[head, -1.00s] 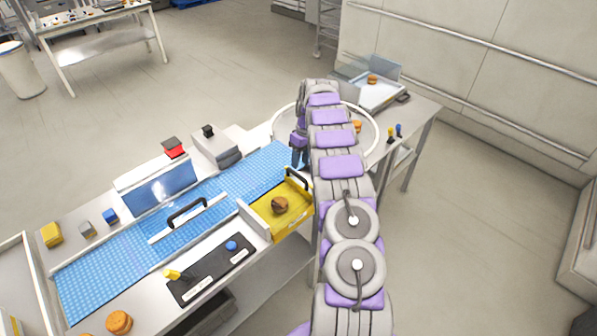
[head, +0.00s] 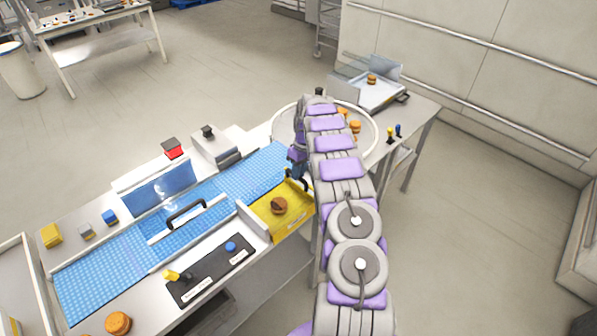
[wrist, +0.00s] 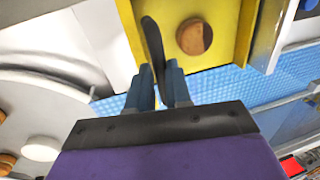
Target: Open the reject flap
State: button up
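The yellow flap (head: 285,229) at the right end of the blue conveyor forms a shallow tray with a brown round piece (head: 279,206) on it. Its black handle (head: 296,184) stands at the far edge. I take this for the reject flap. It also shows in the wrist view (wrist: 226,18), with the dark handle (wrist: 152,40) reaching toward my fingers. My gripper (wrist: 160,72) is open, its two blue-grey fingers a little apart at the handle's near end. Whether they touch the handle is unclear. In the head view my gripper (head: 298,163) is just above the handle, partly hidden by my arm.
A second handle (head: 187,213) stands on a clear guard across the blue belt (head: 100,277). A black control panel (head: 210,272) lies in front. A white round table (head: 285,122) with round pieces is behind my arm. The floor at right is clear.

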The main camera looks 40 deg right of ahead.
grip_shut()
jog(key=shift+r, duration=0.2)
jog(key=shift+a+r+h, duration=0.2)
jog(key=shift+r+h, duration=0.3)
jog(key=shift+r, duration=0.2)
jog(key=s+a+r+h+b, duration=0.1)
jog(key=a+r+h+b, duration=0.4)
jog(key=a, duration=0.5)
jog(key=a+r+t+h+b, duration=0.1)
jog(key=a+r+h+b, duration=0.4)
jog(key=a, duration=0.6)
notch_tip(320, 180, up, 3)
jog(key=shift+s+r+h, duration=0.1)
jog(key=shift+s+h, duration=0.25)
jog(key=shift+h, duration=0.85)
jog(key=shift+s+a, duration=0.1)
jog(key=shift+a, duration=0.05)
